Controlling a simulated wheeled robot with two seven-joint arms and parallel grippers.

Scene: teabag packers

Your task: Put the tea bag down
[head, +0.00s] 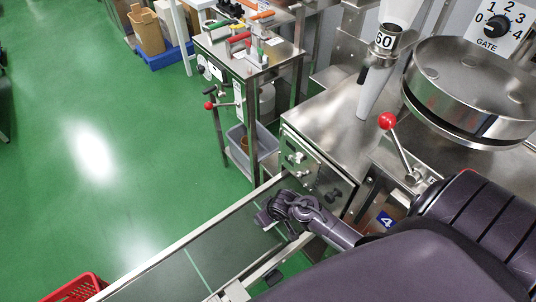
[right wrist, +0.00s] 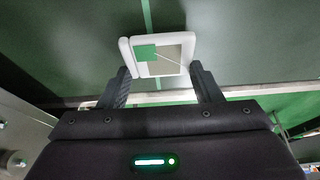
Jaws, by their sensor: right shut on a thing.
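The tea bag (right wrist: 172,52) is a flat white-edged packet with a green square and a pale grey face. In the right wrist view it sits between the two fingertips of my right gripper (right wrist: 163,72), which is shut on it. In the head view my right gripper (head: 266,219) is over the right part of the dark green conveyor belt (head: 160,275); the tea bag cannot be made out there. The belt also shows behind the bag in the right wrist view (right wrist: 225,40). Whether the bag touches the belt I cannot tell. My left gripper is not in view.
A pale rail (head: 185,235) edges the belt, and a light green line (head: 197,271) crosses it. A steel machine (head: 320,170) with a red-knobbed lever (head: 388,121) stands beyond. A red basket (head: 75,289) is at the lower left. The belt left of my gripper is clear.

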